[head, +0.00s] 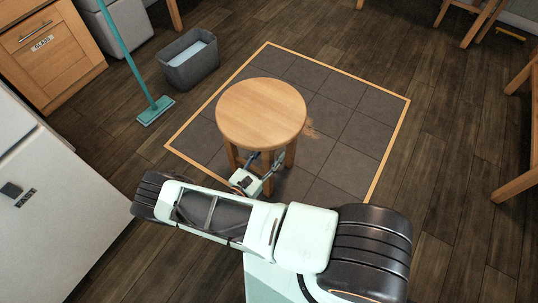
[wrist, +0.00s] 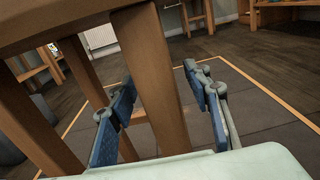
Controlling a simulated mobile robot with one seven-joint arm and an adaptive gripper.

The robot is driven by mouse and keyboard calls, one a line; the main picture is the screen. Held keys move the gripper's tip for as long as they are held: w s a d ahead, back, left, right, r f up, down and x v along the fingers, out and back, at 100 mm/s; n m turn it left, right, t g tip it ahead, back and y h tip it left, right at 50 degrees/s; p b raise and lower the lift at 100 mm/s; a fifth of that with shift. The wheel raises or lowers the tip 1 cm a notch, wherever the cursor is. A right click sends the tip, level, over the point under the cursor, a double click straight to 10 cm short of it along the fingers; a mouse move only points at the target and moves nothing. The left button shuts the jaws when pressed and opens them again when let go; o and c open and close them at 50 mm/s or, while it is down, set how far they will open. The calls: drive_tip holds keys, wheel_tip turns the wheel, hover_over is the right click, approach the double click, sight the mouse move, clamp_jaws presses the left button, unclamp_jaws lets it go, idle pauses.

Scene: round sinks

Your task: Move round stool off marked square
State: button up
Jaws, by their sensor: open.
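The round wooden stool (head: 261,112) stands upright on the marked square (head: 345,165), a grey tiled patch with a light wooden border, towards its left and near side. My gripper (head: 265,166) is low at the stool's near side, partly hidden under the seat edge. In the wrist view my gripper (wrist: 160,105) is open, with blue-padded fingers on either side of one stool leg (wrist: 158,80). The leg stands between the fingers, and a gap shows on its right side. Other stool legs and the seat's underside show at the left.
A grey bucket (head: 189,59) and a teal mop (head: 155,108) stand left of the square. A white cabinet (head: 50,200) marked with a label is at the left. Wooden furniture legs (head: 520,180) are at the right. Dark plank floor (head: 455,150) is clear right of the square.

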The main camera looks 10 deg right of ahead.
drive_tip(key=shift+c, duration=0.4)
clamp_jaws()
drive_tip(key=shift+s+a, duration=0.1)
